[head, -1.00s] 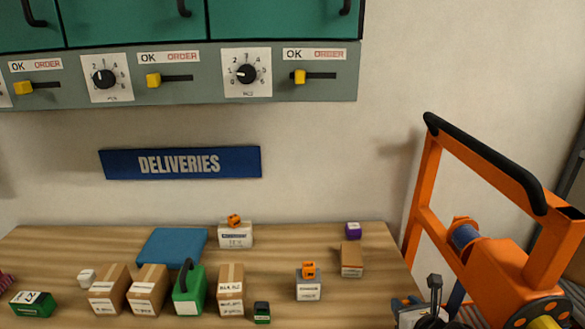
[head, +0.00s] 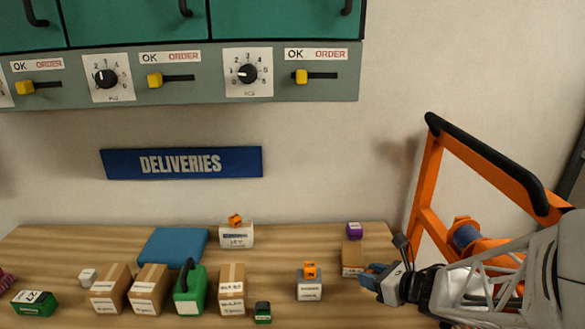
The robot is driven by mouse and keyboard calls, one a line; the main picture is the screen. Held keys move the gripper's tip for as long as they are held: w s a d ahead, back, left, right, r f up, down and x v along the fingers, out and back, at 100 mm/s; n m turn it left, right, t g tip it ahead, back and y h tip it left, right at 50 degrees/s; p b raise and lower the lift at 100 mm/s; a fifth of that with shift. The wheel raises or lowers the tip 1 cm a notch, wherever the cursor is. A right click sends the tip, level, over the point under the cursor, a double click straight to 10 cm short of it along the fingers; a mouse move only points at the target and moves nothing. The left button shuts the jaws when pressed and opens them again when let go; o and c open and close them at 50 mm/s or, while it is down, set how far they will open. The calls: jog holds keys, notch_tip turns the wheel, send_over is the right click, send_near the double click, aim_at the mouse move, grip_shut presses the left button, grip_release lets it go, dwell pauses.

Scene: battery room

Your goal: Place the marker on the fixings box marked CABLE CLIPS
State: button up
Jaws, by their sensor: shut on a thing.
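My gripper (head: 374,280) is in at the right of the head view, just right of the small brown box and pointing left. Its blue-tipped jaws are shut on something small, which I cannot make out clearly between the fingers. Labelled boxes stand on the bench: a brown box (head: 352,262) with a purple block (head: 354,231) at its top, a grey-white box (head: 310,288) with an orange block (head: 310,269) on it, and a white box (head: 237,237) with an orange block (head: 235,220) on it. Their labels are too small to read, so I cannot tell which says CABLE CLIPS.
Several taller brown boxes (head: 232,283), a green case (head: 190,290) and small green boxes (head: 35,302) stand along the front left. A blue flat pad (head: 174,245) lies behind. An orange frame (head: 427,180) rises at the right. Bare bench (head: 285,245) shows in the middle.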

jog(key=shift+w+a+r+n+g+y, duration=0.1)
jog(key=shift+w+a+n+g+y, duration=0.1)
jog(key=shift+a+n+g+y, duration=0.25)
jog(key=shift+w, duration=0.1)
send_over(353, 253)
jog(key=shift+f, duration=0.75)
dwell(0.3)
jog(key=shift+f, duration=1.75)
jog(key=shift+f, duration=0.15)
